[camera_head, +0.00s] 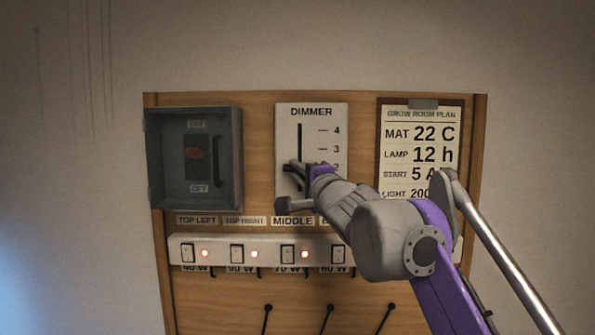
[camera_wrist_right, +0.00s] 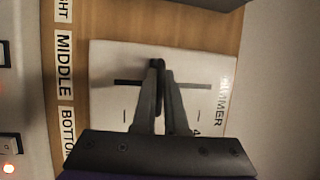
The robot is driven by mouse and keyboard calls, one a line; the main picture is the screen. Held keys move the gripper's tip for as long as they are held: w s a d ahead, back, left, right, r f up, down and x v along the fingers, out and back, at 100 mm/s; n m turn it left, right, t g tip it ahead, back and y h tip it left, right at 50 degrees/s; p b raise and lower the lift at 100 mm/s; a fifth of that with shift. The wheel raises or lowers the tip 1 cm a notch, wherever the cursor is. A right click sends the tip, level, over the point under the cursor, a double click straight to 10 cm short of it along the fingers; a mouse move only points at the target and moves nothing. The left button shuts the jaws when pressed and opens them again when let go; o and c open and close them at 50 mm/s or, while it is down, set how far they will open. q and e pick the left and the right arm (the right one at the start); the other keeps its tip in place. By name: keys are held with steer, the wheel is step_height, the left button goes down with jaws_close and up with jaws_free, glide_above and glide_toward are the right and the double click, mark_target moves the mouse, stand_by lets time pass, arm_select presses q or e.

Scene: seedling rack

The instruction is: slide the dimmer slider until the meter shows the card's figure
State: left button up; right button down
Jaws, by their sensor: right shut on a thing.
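The dimmer panel (camera_head: 312,112) is a white plate with an upright black slot and a scale; 4, 3 and part of 2 are readable. My right gripper (camera_head: 293,172) is shut on the dark slider knob (camera_wrist_right: 157,65), roughly level with the 2. The gripper hides most of the knob and the lower scale in the head view. The wrist view shows the slot (camera_wrist_right: 205,85) running on both sides of the fingers. The card (camera_head: 420,115) reads MAT 22 C, LAMP 12 h, START 5 A and LIGHT 200, its right end covered by my arm. No meter is visible.
A grey switch box (camera_head: 236,160) with a red switch stands left of the dimmer. Below, a white switch strip (camera_head: 219,252) carries small switches with lit red lamps, under labels such as TOP LEFT and MIDDLE. All sit on a wooden board (camera_head: 210,305).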

stand_by(0.8)
step_height(320, 180, down, 5)
steer(key=shift+r+b, duration=0.15)
steer(key=shift+b, duration=0.9)
steer(key=shift+s, duration=0.1)
steer(key=shift+s+r, duration=0.1)
steer(key=c, duration=1.3)
jaws_free()
steer(key=o, duration=0.4)
steer(key=shift+w, duration=0.4)
steer(key=shift+c, duration=0.2)
arm_select(q)
steer(key=f, duration=0.1)
steer(key=s+f, duration=0.1)
steer(key=f, duration=0.1)
steer(key=shift+s, duration=0.2)
arm_select(e)
steer(key=shift+s, duration=0.1)
steer(key=shift+s, duration=0.1)
